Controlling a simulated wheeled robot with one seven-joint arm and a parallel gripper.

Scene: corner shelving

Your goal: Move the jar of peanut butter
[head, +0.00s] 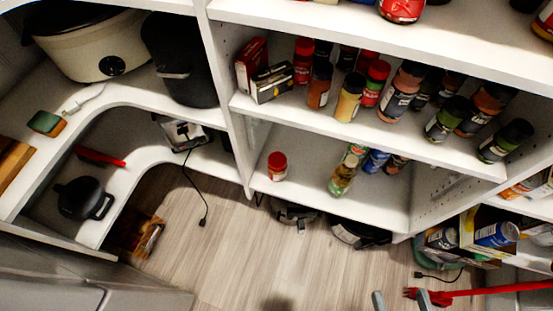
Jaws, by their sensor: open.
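A small jar with a red lid (277,166) stands upright near the left end of the lower white shelf (305,196), with bare shelf around it. It looks like the peanut butter jar, but its label is too small to read. My gripper (401,300) shows only as two grey fingertips at the bottom edge, right of centre. The fingers are spread apart with nothing between them. They are well below and to the right of the red-lidded jar in the picture.
Bottles and cans (344,170) stand right of the jar. Above is a shelf of spice jars (349,97). A black pot (84,198) sits on the left corner shelf. A red-handled tool (480,292) lies right of my gripper. The wooden floor (240,245) is mostly clear.

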